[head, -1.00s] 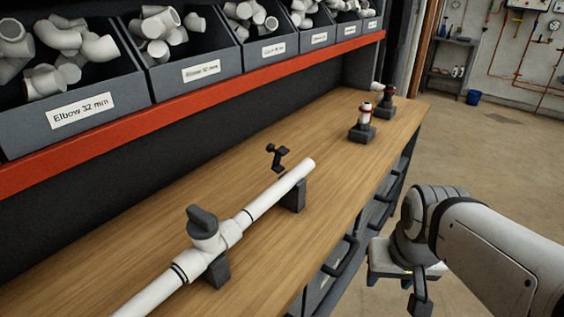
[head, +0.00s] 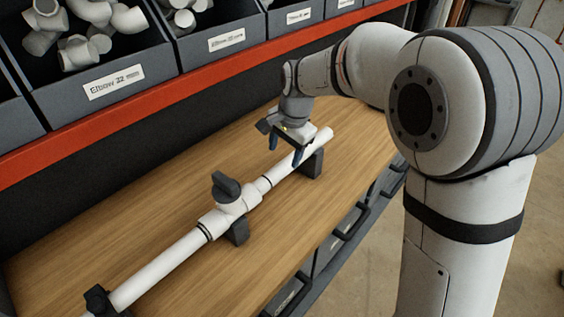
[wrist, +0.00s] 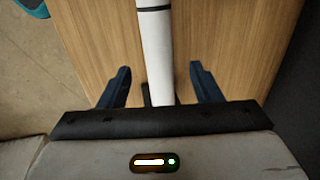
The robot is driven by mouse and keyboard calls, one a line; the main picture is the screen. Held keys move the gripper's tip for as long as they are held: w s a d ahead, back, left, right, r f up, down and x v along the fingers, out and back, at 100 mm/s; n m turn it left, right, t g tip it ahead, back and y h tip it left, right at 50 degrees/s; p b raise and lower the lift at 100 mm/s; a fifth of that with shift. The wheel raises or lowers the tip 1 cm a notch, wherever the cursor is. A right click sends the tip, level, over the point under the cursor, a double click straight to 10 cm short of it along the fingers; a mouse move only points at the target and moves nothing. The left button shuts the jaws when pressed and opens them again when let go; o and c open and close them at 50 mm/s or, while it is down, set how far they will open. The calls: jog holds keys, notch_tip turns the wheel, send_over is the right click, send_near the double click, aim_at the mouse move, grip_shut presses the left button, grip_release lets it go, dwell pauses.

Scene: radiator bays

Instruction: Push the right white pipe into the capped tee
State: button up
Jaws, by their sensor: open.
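The right white pipe (head: 285,170) runs from the capped tee (head: 232,203) up and right to its free end. A dark ring on the pipe shows a little apart from the tee's right mouth. The tee has a dark cap (head: 225,186) on top. My gripper (head: 285,150) is open above the right pipe near its outer part. In the wrist view the pipe (wrist: 156,48) lies between the open fingers (wrist: 160,70), with a gap on both sides. A dark band crosses the pipe at the top of that view. Whether the fingertips reach down beside the pipe is hard to tell.
Dark stands hold the line under the tee (head: 238,233) and under the right pipe (head: 313,162). The left white pipe (head: 160,266) runs to a dark clamp (head: 98,300). Bins of fittings (head: 100,85) stand behind a red shelf edge (head: 150,120). The front wooden bench top is clear.

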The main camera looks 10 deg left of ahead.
aim_at(282, 166)
jog(key=x, duration=0.6)
jog(key=shift+f, duration=0.25)
jog(key=shift+r, duration=0.1)
grip_shut()
